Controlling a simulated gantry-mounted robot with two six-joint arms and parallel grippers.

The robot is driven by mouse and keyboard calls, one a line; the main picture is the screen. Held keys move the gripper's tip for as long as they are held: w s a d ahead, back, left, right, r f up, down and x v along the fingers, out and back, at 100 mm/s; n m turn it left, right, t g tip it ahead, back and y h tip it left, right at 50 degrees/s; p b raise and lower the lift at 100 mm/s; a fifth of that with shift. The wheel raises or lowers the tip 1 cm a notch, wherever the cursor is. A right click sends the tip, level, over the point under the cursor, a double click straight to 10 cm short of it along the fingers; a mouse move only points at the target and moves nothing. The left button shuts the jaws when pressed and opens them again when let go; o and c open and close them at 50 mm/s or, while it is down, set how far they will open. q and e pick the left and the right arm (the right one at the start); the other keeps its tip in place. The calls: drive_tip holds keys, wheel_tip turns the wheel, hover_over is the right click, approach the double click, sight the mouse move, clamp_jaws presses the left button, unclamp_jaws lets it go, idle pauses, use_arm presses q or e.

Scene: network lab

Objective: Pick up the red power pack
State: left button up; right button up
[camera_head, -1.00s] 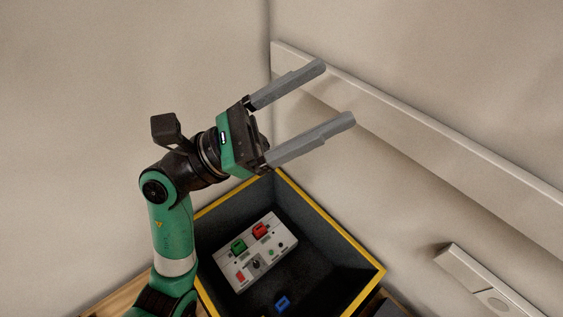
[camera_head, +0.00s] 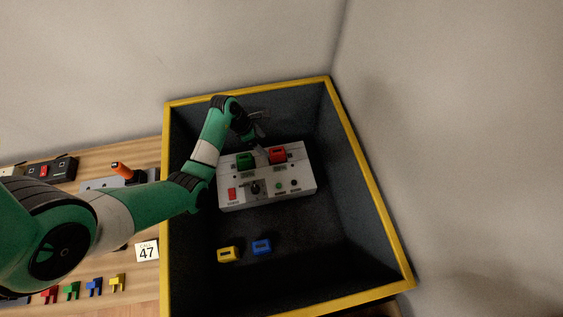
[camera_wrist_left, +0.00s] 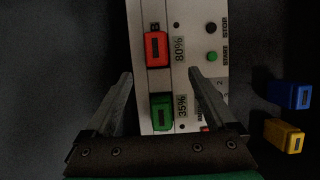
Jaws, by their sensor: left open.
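The red power pack (camera_head: 277,155) sits at the upper right part of a white control panel (camera_head: 300,176) inside a dark bin. In the left wrist view the red pack (camera_wrist_left: 156,47) is beside a label reading 80%. A green pack (camera_head: 245,160) sits to its left, beside a 35% label in the wrist view (camera_wrist_left: 161,112). My left gripper (camera_head: 262,140) is in the bin, above the panel's back edge. In the wrist view its open fingers (camera_wrist_left: 160,75) point toward the red pack, with the green pack nearer between them. My right gripper is out of view.
The dark bin has a yellow rim (camera_head: 375,180). A yellow pack (camera_head: 228,254) and a blue pack (camera_head: 262,247) lie on its floor in front of the panel.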

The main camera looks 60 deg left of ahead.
sight(276, 151)
use_arm(q)
drive_tip(key=b+x, duration=0.1)
drive_tip(key=x, duration=0.1)
drive_tip(key=b+x, duration=0.1)
drive_tip(key=x, duration=0.1)
drive_tip(key=b+x, duration=0.1)
drive_tip(key=x, duration=0.1)
drive_tip(key=shift+w+r+b, duration=0.2)
drive_tip(key=shift+w+b, duration=0.1)
drive_tip(key=shift+b, duration=0.1)
drive_tip(key=shift+w+d+f, duration=0.1)
drive_tip(key=shift+w+f, duration=0.05)
drive_tip(key=shift+w, duration=0.1)
drive_tip(key=b+x, duration=0.4)
drive_tip(key=x, duration=0.1)
drive_tip(key=shift+w+a+f, duration=0.1)
drive_tip(key=shift+a+f, duration=0.05)
drive_tip(key=shift+a, duration=0.1)
drive_tip(key=shift+c, duration=0.3)
clamp_jaws()
